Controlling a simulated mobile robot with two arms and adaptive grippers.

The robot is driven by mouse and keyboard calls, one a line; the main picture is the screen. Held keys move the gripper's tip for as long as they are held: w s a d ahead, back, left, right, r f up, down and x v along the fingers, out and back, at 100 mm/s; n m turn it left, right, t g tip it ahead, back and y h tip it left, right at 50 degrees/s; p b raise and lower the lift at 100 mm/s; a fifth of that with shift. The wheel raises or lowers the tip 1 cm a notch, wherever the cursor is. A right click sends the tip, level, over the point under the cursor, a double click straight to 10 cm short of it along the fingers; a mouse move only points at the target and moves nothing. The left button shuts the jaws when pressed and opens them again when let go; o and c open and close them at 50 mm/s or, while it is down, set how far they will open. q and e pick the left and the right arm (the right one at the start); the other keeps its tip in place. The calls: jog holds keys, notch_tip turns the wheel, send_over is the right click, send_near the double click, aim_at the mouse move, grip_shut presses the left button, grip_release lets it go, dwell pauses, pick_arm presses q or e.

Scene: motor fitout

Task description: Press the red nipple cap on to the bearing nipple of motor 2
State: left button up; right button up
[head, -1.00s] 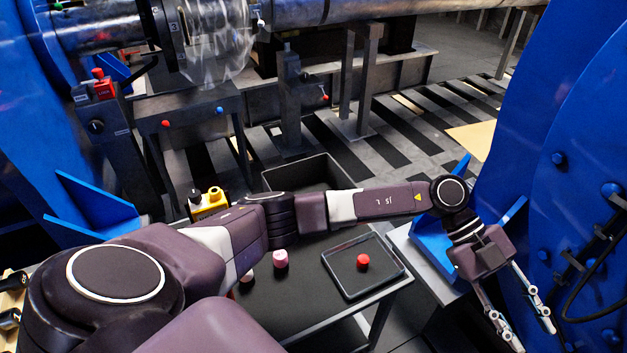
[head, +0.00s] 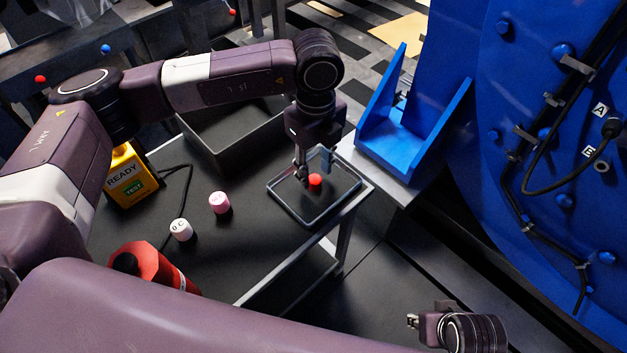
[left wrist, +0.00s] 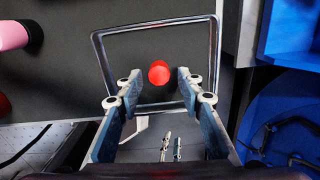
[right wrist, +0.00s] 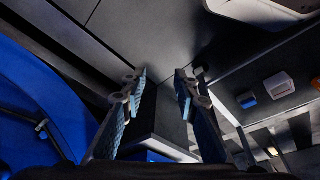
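The red cap (head: 315,182) sits in a shallow black tray (head: 283,205) on the dark bench. My left gripper (head: 316,168) is open and points down over the tray, its fingers around the cap's position. In the left wrist view the cap (left wrist: 159,73) shows between and slightly beyond the two open fingertips (left wrist: 158,88), with gaps on both sides. My right gripper is open and empty in the right wrist view (right wrist: 162,85). A large blue motor housing (head: 530,110) stands at the right, with a grey round fitting (head: 602,166) near label E. I cannot tell whether this is the bearing nipple.
A yellow READY/TEST box (head: 130,178) and a black open bin (head: 235,145) stand behind. A blue bracket (head: 410,140) is right of the tray.

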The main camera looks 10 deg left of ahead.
pick_arm(q)
notch_tip(320, 180, down, 2)
jog(key=shift+f, duration=0.1)
jog(key=c, duration=0.7)
jog(key=shift+o, duration=0.2)
